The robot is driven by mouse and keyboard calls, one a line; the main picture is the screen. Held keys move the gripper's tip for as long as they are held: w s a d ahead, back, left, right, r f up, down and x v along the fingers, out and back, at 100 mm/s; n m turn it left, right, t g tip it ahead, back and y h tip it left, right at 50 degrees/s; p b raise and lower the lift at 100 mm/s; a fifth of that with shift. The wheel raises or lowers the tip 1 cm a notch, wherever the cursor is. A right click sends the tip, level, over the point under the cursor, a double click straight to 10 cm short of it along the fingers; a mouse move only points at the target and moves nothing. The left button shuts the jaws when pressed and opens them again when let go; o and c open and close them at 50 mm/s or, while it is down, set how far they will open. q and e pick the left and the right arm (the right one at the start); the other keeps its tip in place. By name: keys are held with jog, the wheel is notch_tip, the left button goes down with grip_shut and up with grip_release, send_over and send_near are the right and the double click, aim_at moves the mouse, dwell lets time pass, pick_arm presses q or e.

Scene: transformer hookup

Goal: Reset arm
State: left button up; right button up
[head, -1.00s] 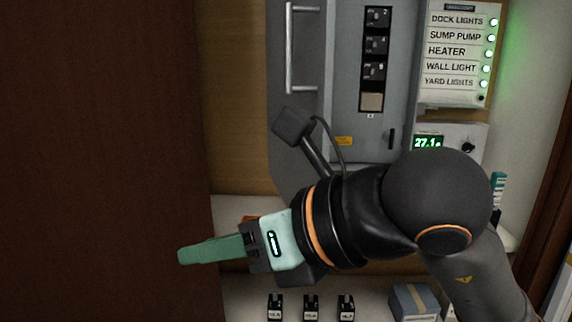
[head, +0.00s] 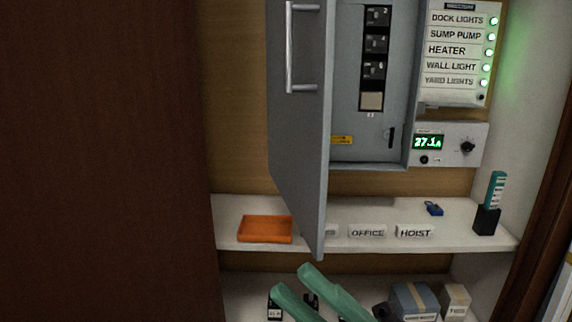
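My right gripper (head: 293,280) shows at the bottom of the head view, in front of the lower shelf. Only its two green fingers show; they stand apart with nothing visible between them. Its arm is mostly out of the picture. My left gripper is not in view. The grey breaker cabinet (head: 347,110) stands behind, with its door (head: 298,130) swung open toward me. The meter (head: 428,142) beside it reads 27.1 A.
The upper shelf (head: 385,212) holds an orange tray (head: 264,229), OFFICE and HOIST labels (head: 367,232), a small blue padlock (head: 434,208) and a black holder (head: 487,220). Boxes (head: 412,300) and black breakers (head: 274,306) sit on the lower shelf. A brown panel (head: 100,160) fills the left.

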jog(key=w+d+f+m+t+h+p, duration=0.35)
jog(key=d+f+m+t+h, duration=0.25)
jog(key=f+m+h, duration=0.65)
jog(key=w+d+f+m+t+h+p, duration=0.2)
jog(key=d+f+m+t+h+p, duration=0.45)
jog(key=m, duration=0.95)
pick_arm(q)
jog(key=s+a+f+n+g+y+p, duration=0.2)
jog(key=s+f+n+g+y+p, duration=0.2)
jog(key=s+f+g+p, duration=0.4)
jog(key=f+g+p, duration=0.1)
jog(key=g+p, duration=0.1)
jog(key=p, duration=0.3)
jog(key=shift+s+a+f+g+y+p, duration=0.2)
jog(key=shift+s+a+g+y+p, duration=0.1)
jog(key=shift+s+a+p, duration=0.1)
pick_arm(e)
jog(key=s+d+f+m+g+h, duration=0.2)
jog(key=s+f+g+h, duration=0.3)
jog(key=s+f+g, duration=0.2)
notch_tip(320, 180, down, 4)
jog(key=shift+s+r, duration=0.2)
jog(key=shift+s, duration=0.8)
jog(key=shift+d, duration=0.1)
